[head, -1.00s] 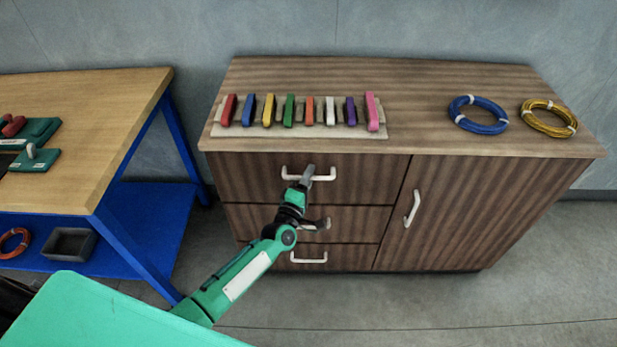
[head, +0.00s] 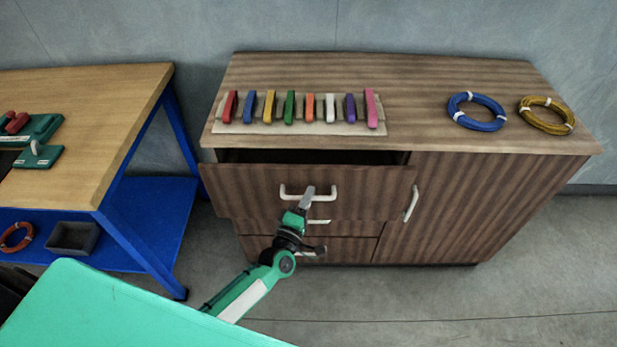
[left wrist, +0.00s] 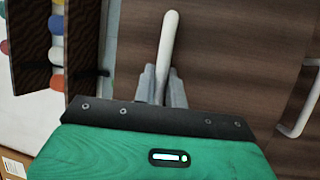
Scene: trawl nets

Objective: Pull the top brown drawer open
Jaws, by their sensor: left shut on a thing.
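The top brown drawer (head: 245,190) of the cabinet stands partly open, with a dark gap showing behind its front. Its white bar handle (head: 327,192) is at the middle of the front. My left gripper (head: 307,197) is shut on this handle. In the left wrist view the fingers (left wrist: 163,85) close around the white handle (left wrist: 170,35), with the brown drawer front (left wrist: 225,60) behind. The inside of the drawer is mostly hidden. My right gripper is not in view.
On the cabinet top (head: 430,80) are a board with several coloured blocks, a blue coil (head: 477,112) and a yellow coil (head: 547,115). A cabinet door with a white handle (head: 411,204) is at right. A blue-legged wooden table (head: 100,110) stands left. Floor at right is free.

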